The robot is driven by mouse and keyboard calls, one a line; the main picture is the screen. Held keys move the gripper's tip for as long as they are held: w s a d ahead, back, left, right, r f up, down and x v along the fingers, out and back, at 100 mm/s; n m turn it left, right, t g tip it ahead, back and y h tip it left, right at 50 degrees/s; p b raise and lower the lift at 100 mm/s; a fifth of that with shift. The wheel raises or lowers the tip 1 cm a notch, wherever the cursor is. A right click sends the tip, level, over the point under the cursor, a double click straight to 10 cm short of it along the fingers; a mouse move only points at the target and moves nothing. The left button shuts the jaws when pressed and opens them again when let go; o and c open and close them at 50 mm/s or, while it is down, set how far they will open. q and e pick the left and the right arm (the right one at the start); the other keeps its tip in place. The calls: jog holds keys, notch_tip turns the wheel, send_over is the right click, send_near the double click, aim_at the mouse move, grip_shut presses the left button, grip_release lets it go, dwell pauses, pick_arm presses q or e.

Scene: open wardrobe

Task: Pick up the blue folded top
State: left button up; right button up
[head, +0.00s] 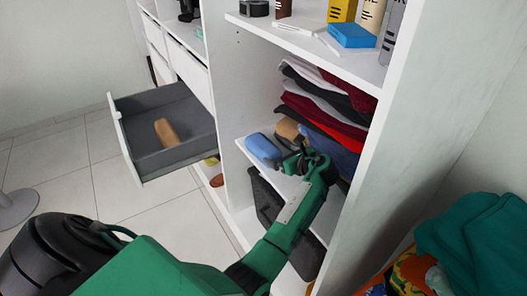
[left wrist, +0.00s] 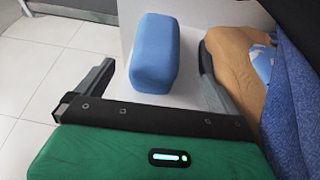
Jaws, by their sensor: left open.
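The blue folded top (head: 264,148) is a light blue, rounded bundle lying on the front left of a white shelf in the wardrobe. In the left wrist view the blue top (left wrist: 154,52) lies ahead, in line with the gap between the fingers. My left gripper (head: 293,160) reaches in over the shelf, just right of the top in the head view. In the left wrist view the left gripper (left wrist: 154,80) is open, one finger on each side of the top's near end; contact cannot be told. My right gripper is not in view.
A tan folded item (head: 287,129) lies close to the right finger, beside a stack of folded clothes (head: 325,100). An open grey drawer (head: 180,112) holding a brown object (head: 166,132) juts out at left. The wardrobe's white side panel (head: 415,110) bounds the right.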

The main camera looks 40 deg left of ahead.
aim_at(272, 153)
pick_arm(q)
jog(key=shift+x, duration=1.1)
jog(key=x, duration=0.5)
jog(key=shift+s, duration=0.35)
jog(key=shift+a+f, duration=0.1)
jog(key=shift+a, duration=0.05)
jog(key=c, duration=1.1)
pick_arm(e)
jog(key=shift+r, duration=0.6)
